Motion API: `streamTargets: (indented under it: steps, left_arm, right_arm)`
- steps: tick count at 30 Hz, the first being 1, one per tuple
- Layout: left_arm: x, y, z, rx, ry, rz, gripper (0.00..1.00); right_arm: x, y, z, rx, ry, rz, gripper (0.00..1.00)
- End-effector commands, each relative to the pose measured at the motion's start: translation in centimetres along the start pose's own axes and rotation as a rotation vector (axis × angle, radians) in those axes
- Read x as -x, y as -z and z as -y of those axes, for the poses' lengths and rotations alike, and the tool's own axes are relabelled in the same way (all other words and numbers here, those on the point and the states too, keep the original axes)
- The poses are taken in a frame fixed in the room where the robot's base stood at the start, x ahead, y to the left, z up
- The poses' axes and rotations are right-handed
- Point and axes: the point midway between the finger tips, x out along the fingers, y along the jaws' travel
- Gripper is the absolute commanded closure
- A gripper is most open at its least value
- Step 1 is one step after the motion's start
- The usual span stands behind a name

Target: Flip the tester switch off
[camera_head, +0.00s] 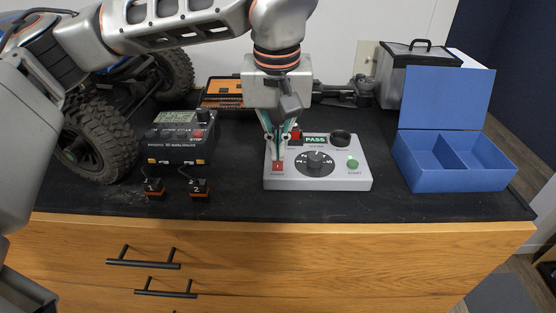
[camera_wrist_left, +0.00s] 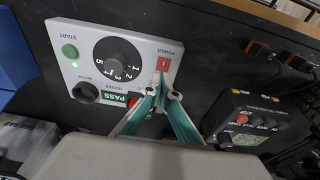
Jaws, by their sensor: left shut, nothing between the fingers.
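The light grey tester (camera_head: 320,181) sits near the front edge of the dark mat. It has a red power switch (camera_head: 278,167), a black dial (camera_head: 315,159), a green start button (camera_head: 352,163) and a display reading PASS (camera_head: 315,140). My left gripper (camera_head: 278,155) points down, shut and empty, with its tips right at the switch's far side. In the left wrist view the fingertips (camera_wrist_left: 162,92) are just beside the red switch (camera_wrist_left: 163,64). Whether they touch it I cannot tell. My right gripper is not in view.
A black charger (camera_head: 182,138) with two small plugs, marked 1 (camera_head: 154,188) and 2 (camera_head: 199,188), is left of the tester. A blue open box (camera_head: 410,178) stands right.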

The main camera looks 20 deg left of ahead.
Motion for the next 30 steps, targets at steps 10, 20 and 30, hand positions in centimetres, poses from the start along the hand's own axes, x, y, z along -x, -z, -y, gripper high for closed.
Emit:
streamTargets:
  steps: [10, 20, 30]
  left_arm:
    - [1.4, 0.1, 0.1, -0.001, 0.004, 0.003, 1.00]
    - [3.7, 0.5, 0.1, 0.000, 0.004, 0.002, 1.00]
    - [6.0, 0.9, 0.0, 0.000, 0.003, 0.002, 1.00]
  right_arm:
    - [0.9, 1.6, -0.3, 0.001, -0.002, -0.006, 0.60]
    - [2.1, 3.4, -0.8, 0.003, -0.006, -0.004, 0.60]
    - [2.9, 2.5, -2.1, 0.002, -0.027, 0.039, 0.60]
